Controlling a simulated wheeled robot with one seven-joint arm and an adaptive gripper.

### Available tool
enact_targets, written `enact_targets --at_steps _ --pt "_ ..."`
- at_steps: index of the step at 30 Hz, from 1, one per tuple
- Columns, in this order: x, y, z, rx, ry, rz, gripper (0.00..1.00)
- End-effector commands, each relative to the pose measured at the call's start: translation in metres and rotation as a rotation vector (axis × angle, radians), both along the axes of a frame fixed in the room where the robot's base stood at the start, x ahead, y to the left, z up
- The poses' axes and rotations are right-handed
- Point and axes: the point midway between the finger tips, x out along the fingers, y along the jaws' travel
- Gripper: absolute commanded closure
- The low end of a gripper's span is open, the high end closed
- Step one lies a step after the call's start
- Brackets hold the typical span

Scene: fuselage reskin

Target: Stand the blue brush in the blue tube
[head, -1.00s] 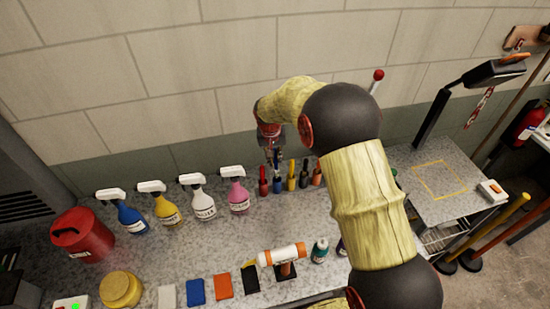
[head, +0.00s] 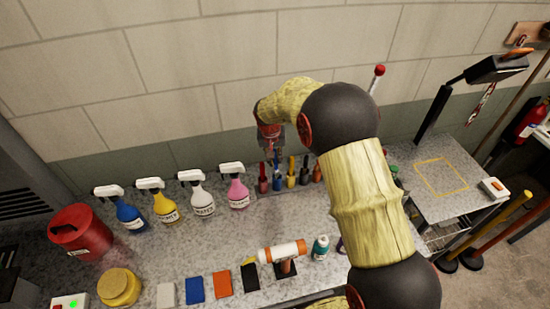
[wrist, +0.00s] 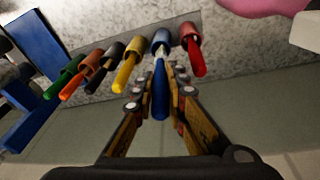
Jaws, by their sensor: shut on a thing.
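My gripper (wrist: 160,88) is shut on the blue brush (wrist: 160,98), which lies between its two fingers in the wrist view. The brush's far end meets the mouth of the blue tube (wrist: 161,40); I cannot tell how deep it sits inside. In the head view my gripper (head: 273,152) is above the tube row at the wall, over the blue tube (head: 277,184). My fingers partly hide the brush there.
A red tube (wrist: 192,42) with a red brush is close beside the blue one. A yellow tube (wrist: 134,51) with its brush is on the other side, then black, orange and green ones. Spray bottles (head: 203,200) stand left of the row. The wall is close behind.

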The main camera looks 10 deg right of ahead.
Motion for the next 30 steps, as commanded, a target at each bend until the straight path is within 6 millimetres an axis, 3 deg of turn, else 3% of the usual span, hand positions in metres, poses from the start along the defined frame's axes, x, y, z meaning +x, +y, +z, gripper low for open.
enact_targets --at_steps 30 --pt "0.000 0.000 -0.024 0.000 0.000 0.000 1.00"
